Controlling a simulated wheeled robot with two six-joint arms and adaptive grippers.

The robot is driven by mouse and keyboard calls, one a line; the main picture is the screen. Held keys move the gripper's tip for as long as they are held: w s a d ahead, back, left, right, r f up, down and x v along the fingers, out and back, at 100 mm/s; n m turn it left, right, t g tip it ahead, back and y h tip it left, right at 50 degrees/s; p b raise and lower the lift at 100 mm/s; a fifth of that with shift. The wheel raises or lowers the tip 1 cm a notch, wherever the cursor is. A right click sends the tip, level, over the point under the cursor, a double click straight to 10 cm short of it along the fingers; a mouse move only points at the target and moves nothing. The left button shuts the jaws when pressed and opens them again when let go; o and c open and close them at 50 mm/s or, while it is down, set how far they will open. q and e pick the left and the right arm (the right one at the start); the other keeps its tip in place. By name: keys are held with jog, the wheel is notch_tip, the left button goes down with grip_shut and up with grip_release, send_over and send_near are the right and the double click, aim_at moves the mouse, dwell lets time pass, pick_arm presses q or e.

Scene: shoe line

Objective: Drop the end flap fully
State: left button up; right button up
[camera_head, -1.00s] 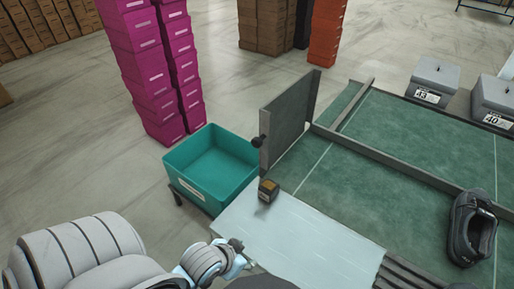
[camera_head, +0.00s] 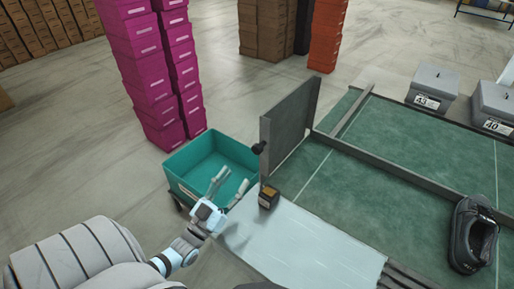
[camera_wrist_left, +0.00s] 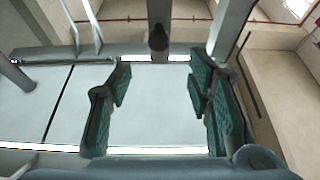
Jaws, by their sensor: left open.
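The end flap (camera_head: 288,122) is a grey panel standing upright at the left end of the green-topped line. A dark round knob (camera_head: 259,148) sits on its near left edge. My left gripper (camera_head: 231,180) is open and empty, over the near right side of the teal bin, left of and lower in the picture than the knob and apart from it. In the left wrist view the open fingers (camera_wrist_left: 160,88) spread wide with nothing between them. A dark round end, probably the knob (camera_wrist_left: 157,39), shows beyond them. My right gripper is not in view.
The teal bin (camera_head: 186,193) stands left of the flap. A small dark box (camera_head: 268,196) sits at the corner of the pale plate (camera_head: 305,243). A black shoe (camera_head: 472,236) and grey boxes (camera_head: 432,88) are at right. Magenta box stacks (camera_head: 150,75) stand behind the bin.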

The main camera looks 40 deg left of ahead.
aim_at(255, 151)
pick_arm(q)
jog(key=x, duration=1.2)
jog(key=shift+d, duration=0.1)
jog(key=shift+c, duration=0.3)
grip_shut()
